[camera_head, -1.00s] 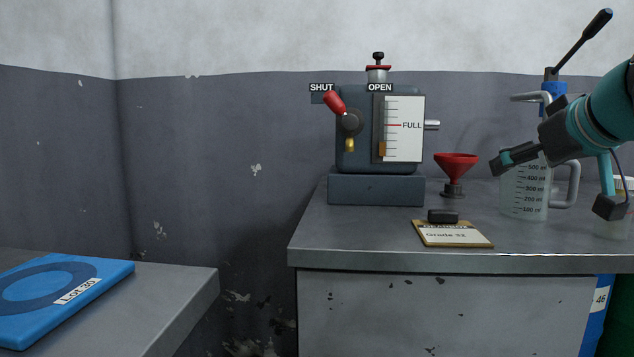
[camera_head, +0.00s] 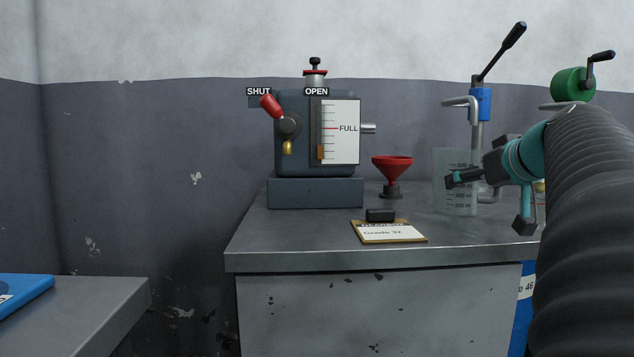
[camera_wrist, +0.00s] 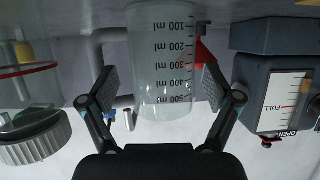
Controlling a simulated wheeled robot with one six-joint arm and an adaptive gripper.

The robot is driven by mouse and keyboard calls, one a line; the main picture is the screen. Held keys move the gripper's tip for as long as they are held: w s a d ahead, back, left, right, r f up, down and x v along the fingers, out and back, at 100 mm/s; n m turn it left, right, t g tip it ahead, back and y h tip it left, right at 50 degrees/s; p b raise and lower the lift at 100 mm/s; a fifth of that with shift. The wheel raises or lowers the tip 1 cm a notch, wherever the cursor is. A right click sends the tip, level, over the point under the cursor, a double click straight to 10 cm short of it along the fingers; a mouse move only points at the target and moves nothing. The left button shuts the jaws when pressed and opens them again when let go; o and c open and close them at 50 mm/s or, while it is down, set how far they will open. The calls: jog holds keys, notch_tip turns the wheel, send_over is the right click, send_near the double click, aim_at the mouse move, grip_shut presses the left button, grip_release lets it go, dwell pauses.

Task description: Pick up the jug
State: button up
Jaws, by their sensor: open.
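The jug (camera_head: 444,170) is a clear measuring vessel with ml marks and a grey handle. It stands upright on the workbench in the head view, partly hidden by my gripper (camera_head: 488,203). In the wrist view, which is upside down, the jug (camera_wrist: 160,50) shows between the two spread fingers of my gripper (camera_wrist: 157,80), with its handle to the left. My gripper is open and empty. Gaps show on both sides of the jug in the wrist view. I cannot tell how far the fingers reach around it.
A red funnel (camera_head: 392,168) stands left of the jug. A clipboard (camera_head: 390,232) lies near the bench's front edge. A hydraulic unit (camera_head: 300,150) with a gauge stands at the back left. A lever pump (camera_head: 479,105) rises behind the jug. The workbench (camera_head: 300,240) is clear at front left.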

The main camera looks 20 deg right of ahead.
jog(key=shift+r+x, duration=0.2)
jog(key=shift+x, duration=1.2)
jog(key=shift+r+x, duration=0.15)
jog(key=shift+x, duration=1.3)
jog(key=shift+w, duration=0.15)
jog(key=c, duration=0.8)
